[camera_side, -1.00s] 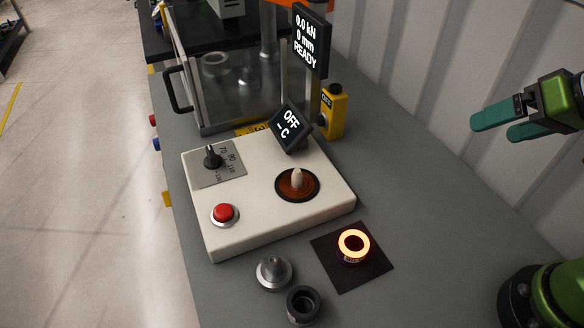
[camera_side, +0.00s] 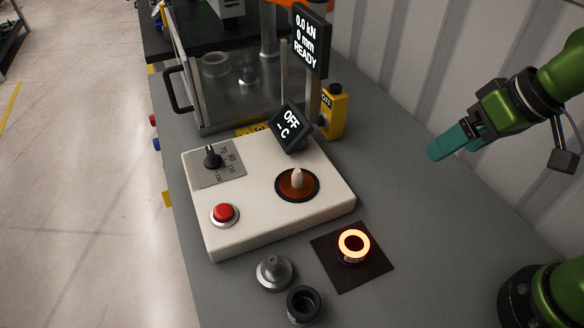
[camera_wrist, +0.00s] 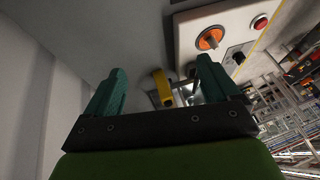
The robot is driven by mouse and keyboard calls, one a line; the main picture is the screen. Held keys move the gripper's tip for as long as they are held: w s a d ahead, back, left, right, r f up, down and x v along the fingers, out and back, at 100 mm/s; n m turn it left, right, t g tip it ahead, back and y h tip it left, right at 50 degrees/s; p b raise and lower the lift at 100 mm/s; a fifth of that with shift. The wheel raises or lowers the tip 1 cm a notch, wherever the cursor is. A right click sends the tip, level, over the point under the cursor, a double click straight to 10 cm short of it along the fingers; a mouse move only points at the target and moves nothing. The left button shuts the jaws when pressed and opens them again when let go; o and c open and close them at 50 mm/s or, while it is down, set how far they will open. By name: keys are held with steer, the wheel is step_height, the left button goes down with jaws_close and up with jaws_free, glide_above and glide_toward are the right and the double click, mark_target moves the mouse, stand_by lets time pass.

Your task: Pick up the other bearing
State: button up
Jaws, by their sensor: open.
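My gripper (camera_side: 436,150) is in the air at the right in the side view, above and right of the bench, with nothing between its teal fingers. In the wrist view the two fingers (camera_wrist: 160,66) are spread apart and empty. A ring with a glowing orange-white top (camera_side: 354,245) sits on a dark square mat (camera_side: 375,270); I cannot tell for sure whether it is a bearing. A dark grey hollow ring-shaped part (camera_side: 303,307) stands on the bench in front, beside a stepped metal piece (camera_side: 274,272). No bearing is clear in the wrist view.
A white heater box (camera_side: 240,232) carries a cone on an orange disc (camera_side: 297,185), a red button (camera_side: 224,213), a knob and a display reading OFF. Behind it stands a clear-guarded press (camera_side: 220,95), with a yellow switch box (camera_side: 333,112). The bench right of the heater is clear.

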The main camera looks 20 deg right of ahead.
steer(key=a+f+n+g, duration=0.2)
steer(key=a+n, duration=0.6)
steer(key=a, duration=0.1)
steer(key=n+g+h, duration=0.2)
steer(key=n+g, duration=0.1)
steer(key=n, duration=2.4)
glide_above(303, 311)
step_height(303, 311, down, 3)
step_height(303, 311, down, 11)
steer(key=shift+w+f, duration=0.1)
steer(key=shift+w, duration=0.05)
steer(key=shift+s+f, duration=0.2)
steer(key=shift+f, duration=2.45)
steer(key=shift+c, duration=0.4)
